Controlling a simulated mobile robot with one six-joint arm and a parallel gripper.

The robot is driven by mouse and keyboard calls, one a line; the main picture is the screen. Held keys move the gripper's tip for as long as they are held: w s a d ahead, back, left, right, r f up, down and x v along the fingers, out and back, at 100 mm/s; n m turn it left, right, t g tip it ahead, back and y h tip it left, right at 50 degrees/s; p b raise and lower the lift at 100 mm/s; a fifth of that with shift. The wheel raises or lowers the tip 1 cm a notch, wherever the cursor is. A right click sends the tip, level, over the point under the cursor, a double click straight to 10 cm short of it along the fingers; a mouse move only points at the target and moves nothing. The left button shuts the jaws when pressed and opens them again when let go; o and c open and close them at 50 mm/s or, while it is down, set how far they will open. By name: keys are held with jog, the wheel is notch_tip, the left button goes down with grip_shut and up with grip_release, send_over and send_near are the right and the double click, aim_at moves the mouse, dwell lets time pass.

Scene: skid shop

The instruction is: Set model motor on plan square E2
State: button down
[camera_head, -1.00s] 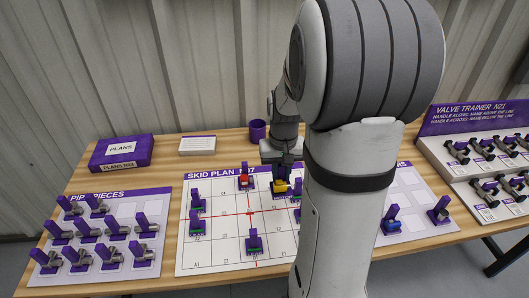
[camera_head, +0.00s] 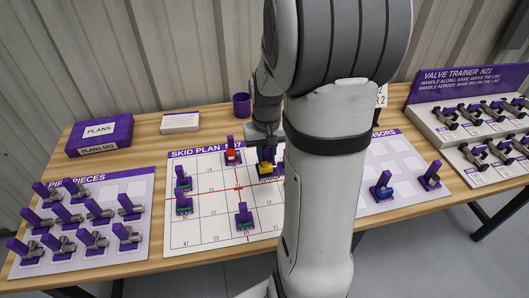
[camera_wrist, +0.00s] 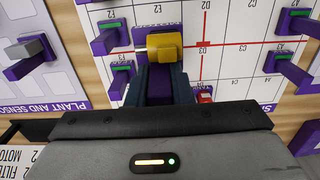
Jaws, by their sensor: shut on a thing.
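My gripper (camera_head: 265,143) points down over the upper right part of the skid plan (camera_head: 208,230). It is shut on the purple upright of a yellow-topped piece (camera_head: 265,168), seemingly the model motor. In the wrist view the yellow top (camera_wrist: 165,47) shows just beyond the fingertips (camera_wrist: 164,78), beside the red line with the D2 and D3 labels. A purple base shows around it. I cannot tell whether it touches the plan or which square is under it.
A red-topped piece (camera_head: 232,155) stands close left on the plan. Green-marked purple pieces (camera_head: 183,180) stand around, with one in the front (camera_head: 243,217). Wrist-view neighbours (camera_wrist: 107,40) are near the held piece. My arm hides the plan's right side.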

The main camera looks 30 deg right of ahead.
aim_at(266, 167)
dwell(0.6)
jog(key=shift+f+b, duration=2.15)
jog(key=shift+f, duration=0.6)
jog(key=shift+f+b, duration=1.35)
jog(key=shift+f, duration=0.45)
jog(key=shift+f+b, duration=0.55)
jog(key=shift+f, duration=0.15)
jog(key=c, duration=1.2)
grip_release()
jog(key=shift+r, duration=0.2)
jog(key=shift+r+p, duration=0.45)
jog(key=shift+p, duration=0.1)
